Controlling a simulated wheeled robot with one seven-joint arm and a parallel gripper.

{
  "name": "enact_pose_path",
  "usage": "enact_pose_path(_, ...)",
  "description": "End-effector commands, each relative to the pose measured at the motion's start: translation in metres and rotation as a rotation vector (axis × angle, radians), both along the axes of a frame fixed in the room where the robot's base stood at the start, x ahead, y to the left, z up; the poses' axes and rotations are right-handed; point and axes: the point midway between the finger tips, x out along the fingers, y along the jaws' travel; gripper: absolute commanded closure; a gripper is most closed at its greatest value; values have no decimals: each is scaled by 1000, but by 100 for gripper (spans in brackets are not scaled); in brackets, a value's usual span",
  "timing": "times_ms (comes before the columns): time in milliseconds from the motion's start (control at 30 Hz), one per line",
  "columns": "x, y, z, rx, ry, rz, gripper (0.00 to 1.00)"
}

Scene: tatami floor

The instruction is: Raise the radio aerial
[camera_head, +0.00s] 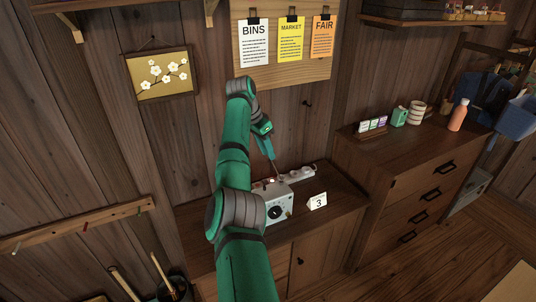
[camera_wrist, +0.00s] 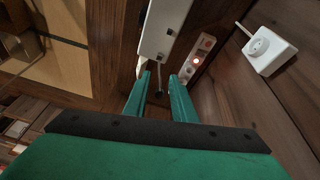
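The radio (camera_head: 284,192) is a pale box with a dark round dial, on the low cabinet, partly hidden behind my arm. Its pale side also shows at the top of the wrist view (camera_wrist: 165,22). A thin grey rod with a dark tip, apparently the aerial (camera_wrist: 159,82), runs from near the radio into the gap between my fingertips. My gripper (camera_wrist: 162,78) is open, one finger on each side of the rod, with gaps visible. In the head view my gripper (camera_head: 271,158) points down just above the back of the radio. The rod's exact angle is unclear.
A power strip (camera_wrist: 196,60) with a red light lies close beside my right finger. A white wall socket (camera_wrist: 268,50) is further right. A taller drawer chest (camera_head: 400,178) stands at right.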

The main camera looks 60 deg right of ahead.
Motion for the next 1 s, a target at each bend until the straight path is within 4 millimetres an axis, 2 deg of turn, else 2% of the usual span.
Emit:
enact_pose_path(200, 7, 12, 41, -2, -1, 1, 76)
enact_pose_path(433, 13, 22, 73, 1, -2, 2, 76)
enact_pose_path(633, 14, 26, 82, 3, 1, 1, 76)
enact_pose_path(1000, 14, 26, 83, 2, 1, 0, 76)
